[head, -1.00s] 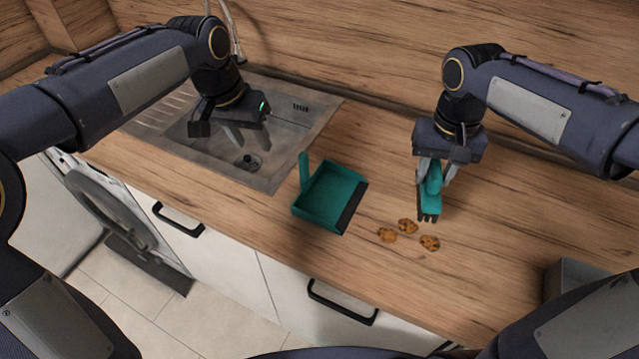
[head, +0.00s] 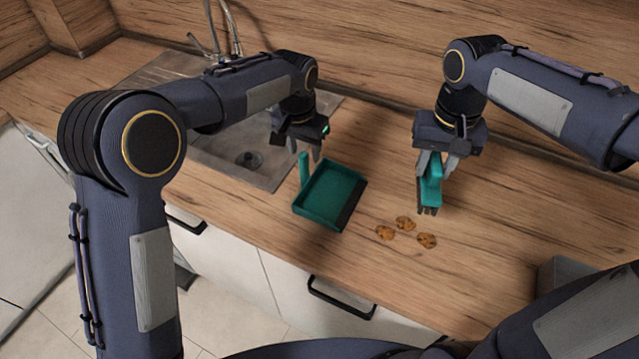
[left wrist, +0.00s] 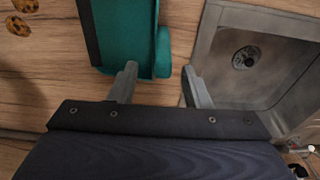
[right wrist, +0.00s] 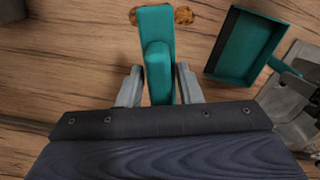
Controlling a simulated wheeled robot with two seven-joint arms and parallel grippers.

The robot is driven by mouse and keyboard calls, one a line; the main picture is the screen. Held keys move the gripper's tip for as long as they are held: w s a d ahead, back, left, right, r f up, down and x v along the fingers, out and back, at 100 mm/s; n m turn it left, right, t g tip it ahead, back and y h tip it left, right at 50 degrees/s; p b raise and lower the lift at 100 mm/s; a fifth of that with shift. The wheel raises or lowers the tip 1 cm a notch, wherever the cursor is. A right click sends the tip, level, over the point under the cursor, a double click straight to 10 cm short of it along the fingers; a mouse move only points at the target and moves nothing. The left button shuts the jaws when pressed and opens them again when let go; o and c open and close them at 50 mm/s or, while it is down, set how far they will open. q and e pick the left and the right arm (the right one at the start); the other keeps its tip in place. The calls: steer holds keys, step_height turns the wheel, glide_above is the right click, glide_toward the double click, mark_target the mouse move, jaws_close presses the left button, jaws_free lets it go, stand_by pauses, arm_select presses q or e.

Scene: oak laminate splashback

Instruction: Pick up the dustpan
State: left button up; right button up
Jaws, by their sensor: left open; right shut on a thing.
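My left gripper (head: 297,155) is open and empty, just behind and above the handle. In the left wrist view the dustpan (left wrist: 128,38) and its handle (left wrist: 163,52) lie ahead of the open fingers (left wrist: 158,85). My right gripper (head: 433,168) is shut on a teal brush (head: 430,193), held with bristles down near the cookies. The brush (right wrist: 157,60) also shows between the right wrist fingers.
A grey container (head: 562,278) stands at the right. Drawer fronts drop away at the counter's front edge.

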mark_target(304, 163)
arm_select(q)
steer(key=shift+w+f+p, duration=0.15)
steer(key=shift+f+p, duration=0.3)
steer(key=shift+f, duration=0.9)
steer(key=shift+w+f+p, duration=0.15)
steer(key=shift+f+p, duration=0.25)
steer(key=shift+f, duration=0.95)
arm_select(e)
steer(key=shift+r, duration=0.9)
arm_select(q)
jaws_close()
